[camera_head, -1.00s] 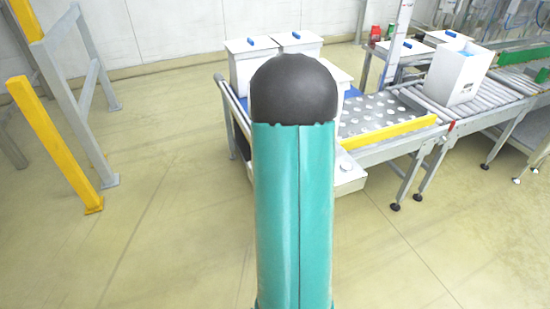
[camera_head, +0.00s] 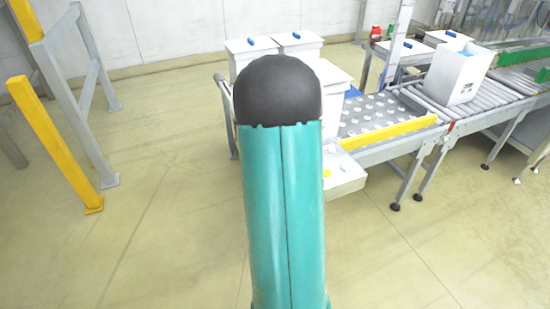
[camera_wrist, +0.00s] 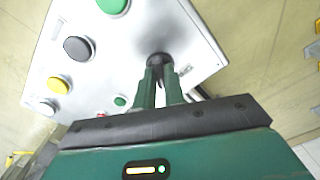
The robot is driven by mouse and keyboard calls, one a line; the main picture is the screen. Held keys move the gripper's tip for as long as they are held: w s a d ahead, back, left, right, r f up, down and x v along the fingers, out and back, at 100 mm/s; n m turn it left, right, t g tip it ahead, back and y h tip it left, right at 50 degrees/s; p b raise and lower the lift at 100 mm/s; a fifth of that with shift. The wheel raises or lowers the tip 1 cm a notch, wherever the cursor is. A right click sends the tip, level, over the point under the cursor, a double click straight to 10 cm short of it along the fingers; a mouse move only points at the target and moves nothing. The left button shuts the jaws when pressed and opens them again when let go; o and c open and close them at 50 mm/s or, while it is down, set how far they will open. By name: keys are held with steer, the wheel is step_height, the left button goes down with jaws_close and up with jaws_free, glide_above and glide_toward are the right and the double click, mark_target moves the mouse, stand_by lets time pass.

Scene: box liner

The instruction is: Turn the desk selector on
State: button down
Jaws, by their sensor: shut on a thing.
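The control desk (camera_wrist: 125,45) is a pale panel with several coloured buttons, seen from close above in the wrist view. The desk selector (camera_wrist: 160,59) is a small dark knob near the panel's edge. My gripper (camera_wrist: 160,70) has its two green fingers closed on the selector, one on each side. The fingers partly cover the knob, and I cannot tell which way it points. In the head view a corner of the desk (camera_head: 346,178) shows to the right of my arm; my gripper and the selector are hidden there.
Buttons beside the selector are green (camera_wrist: 113,4), black (camera_wrist: 77,48), yellow (camera_wrist: 59,85) and white (camera_wrist: 44,107). Behind the desk are white boxes (camera_head: 333,80), a ball table and a roller conveyor (camera_head: 410,92) with an open white box (camera_head: 457,75).

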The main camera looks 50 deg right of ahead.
steer(key=c, duration=1.5)
jaws_free()
step_height(320, 180, up, 14)
steer(key=shift+f, duration=0.1)
